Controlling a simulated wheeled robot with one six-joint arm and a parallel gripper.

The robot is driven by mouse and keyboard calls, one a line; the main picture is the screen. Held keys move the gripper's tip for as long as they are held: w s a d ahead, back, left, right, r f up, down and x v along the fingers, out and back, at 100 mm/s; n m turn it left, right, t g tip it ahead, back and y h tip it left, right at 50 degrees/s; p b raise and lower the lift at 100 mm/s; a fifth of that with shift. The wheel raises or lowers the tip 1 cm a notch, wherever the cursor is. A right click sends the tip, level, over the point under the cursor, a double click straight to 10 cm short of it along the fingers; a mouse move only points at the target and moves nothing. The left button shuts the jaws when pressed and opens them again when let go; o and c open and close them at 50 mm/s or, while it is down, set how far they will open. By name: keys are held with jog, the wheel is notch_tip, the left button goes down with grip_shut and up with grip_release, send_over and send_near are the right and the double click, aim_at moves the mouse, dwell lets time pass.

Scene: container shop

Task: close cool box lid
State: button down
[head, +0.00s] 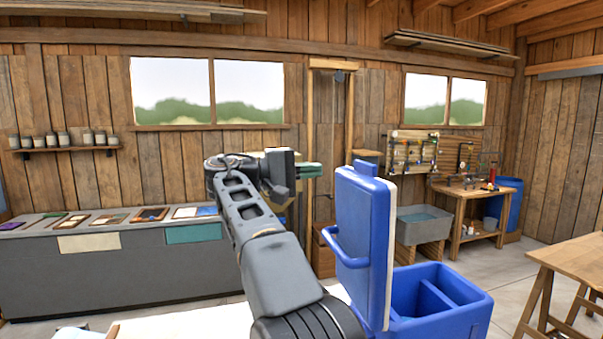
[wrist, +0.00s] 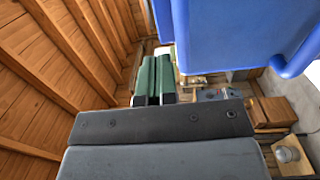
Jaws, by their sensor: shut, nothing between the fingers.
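The blue cool box (head: 455,312) stands at the lower right of the head view, with its top open and a divider inside. Its lid (head: 362,225) stands upright at the box's left side, with a pale inner face toward the opening and a blue handle bar on the outer side. My gripper (head: 312,169) is left of the lid's top edge in the picture, at about its height. The green fingers (wrist: 155,80) are together and empty in the wrist view. The blue lid (wrist: 245,35) fills the upper right there; I cannot tell whether the fingers touch it.
A white surface (head: 180,325) lies in front of me, left of the box. A long grey counter (head: 110,270) runs along the left wall. A grey sink (head: 424,226) and a wooden workbench (head: 470,205) stand behind the box. A wooden table (head: 575,260) is at the right.

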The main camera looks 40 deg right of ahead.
aim_at(362, 165)
jog(key=p+x, duration=0.1)
jog(key=x, duration=0.8)
jog(key=shift+s, duration=0.1)
jog(key=shift+d, duration=0.1)
